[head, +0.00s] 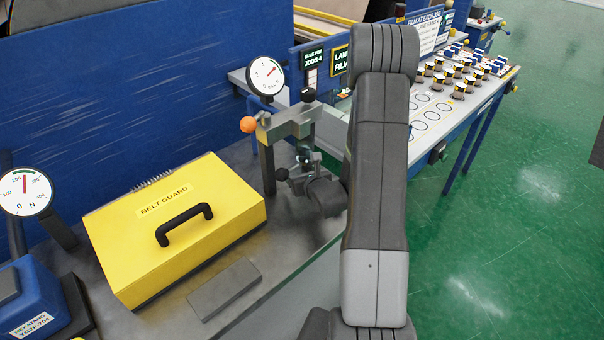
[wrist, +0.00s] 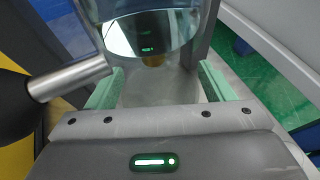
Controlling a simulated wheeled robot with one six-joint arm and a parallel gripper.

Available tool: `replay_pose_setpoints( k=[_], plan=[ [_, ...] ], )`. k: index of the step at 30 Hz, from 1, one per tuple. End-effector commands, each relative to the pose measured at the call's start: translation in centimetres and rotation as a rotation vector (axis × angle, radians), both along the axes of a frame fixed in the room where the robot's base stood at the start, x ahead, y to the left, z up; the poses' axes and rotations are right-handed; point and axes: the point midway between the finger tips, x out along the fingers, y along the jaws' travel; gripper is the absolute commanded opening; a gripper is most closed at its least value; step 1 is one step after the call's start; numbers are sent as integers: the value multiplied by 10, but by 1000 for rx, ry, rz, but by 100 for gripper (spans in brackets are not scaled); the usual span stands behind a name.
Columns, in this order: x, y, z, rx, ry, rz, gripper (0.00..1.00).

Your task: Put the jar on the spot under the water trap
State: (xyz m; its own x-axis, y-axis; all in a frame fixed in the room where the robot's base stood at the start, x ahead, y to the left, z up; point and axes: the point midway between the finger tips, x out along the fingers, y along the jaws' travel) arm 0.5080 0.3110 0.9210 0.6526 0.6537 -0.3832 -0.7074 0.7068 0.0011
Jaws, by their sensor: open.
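In the wrist view, my gripper (wrist: 160,78) is open, its pale green finger pads standing apart to left and right. A pale, cloudy rounded shape (wrist: 160,92) shows between the pads; it may be the jar, but I cannot tell whether the pads touch it. Just beyond and above is a clear glass bowl (wrist: 150,28) with a small brass-coloured piece (wrist: 153,60) below it, apparently the water trap. In the head view, my arm hides most of this area, and the jar and the spot cannot be made out. The trap's grey bracket (head: 290,122) shows left of my arm.
A metal rod with a black knob (wrist: 70,78) juts in close at left in the wrist view. In the head view, a yellow belt guard (head: 175,225), a flat grey plate (head: 224,289) and a round gauge (head: 265,76) stand nearby. Green floor lies open at right.

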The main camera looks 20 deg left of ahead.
Motion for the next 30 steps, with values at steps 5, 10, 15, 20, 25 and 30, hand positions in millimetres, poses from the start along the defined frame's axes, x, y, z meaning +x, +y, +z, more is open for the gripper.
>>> replay_pose_setpoints(
  k=[5, 10, 15, 20, 25, 30],
  plan=[
    [-18, -19, 10, 0, -2, -3, 75],
    [-39, -41, 22, 1, -2, -3, 75],
    [-59, -60, 34, 1, -2, -3, 75],
    [-71, -72, 42, 1, -2, -2, 75],
    [-78, -78, 46, 1, -1, 0, 75],
    [-79, -79, 47, 0, 0, 0, 75]
  ],
)
